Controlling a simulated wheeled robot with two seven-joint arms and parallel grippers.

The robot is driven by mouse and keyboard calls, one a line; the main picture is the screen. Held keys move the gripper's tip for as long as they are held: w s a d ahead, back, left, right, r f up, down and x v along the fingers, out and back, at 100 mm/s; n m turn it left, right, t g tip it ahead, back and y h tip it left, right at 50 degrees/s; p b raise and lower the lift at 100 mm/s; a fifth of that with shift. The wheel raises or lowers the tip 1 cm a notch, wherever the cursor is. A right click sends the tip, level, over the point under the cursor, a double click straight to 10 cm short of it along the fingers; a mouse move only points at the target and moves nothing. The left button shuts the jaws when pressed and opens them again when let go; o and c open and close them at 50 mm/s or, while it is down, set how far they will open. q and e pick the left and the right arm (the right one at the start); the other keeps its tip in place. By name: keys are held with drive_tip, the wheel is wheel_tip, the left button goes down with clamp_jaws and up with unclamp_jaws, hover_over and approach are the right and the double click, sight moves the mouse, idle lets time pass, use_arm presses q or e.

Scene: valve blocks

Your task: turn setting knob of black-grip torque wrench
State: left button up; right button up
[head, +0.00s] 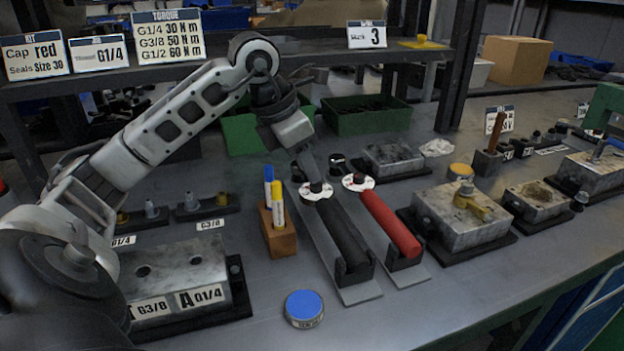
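The black-grip torque wrench (342,232) lies in a holder on a narrow grey plate at the middle of the bench, its grip toward me. Its setting knob (316,188) is a small dark knob on a white dial at the far end of the grip. My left gripper (311,172) reaches down from above, with its fingers right over or at the knob. I cannot tell whether they touch it or how far they are apart. The dial's numbers are too small to read. My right gripper is not in view.
A red-grip torque wrench (390,223) lies close on the right. A wooden block (278,238) with blue and yellow markers stands close on the left. A blue-topped round tin (304,307) is in front. Valve blocks (462,217) stand to the right. A shelf (400,52) crosses behind.

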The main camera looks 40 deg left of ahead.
sight(316, 187)
use_arm(q)
drive_tip(key=shift+x, duration=1.25)
drive_tip(key=shift+w+f, duration=0.15)
drive_tip(key=shift+f, duration=0.25)
clamp_jaws()
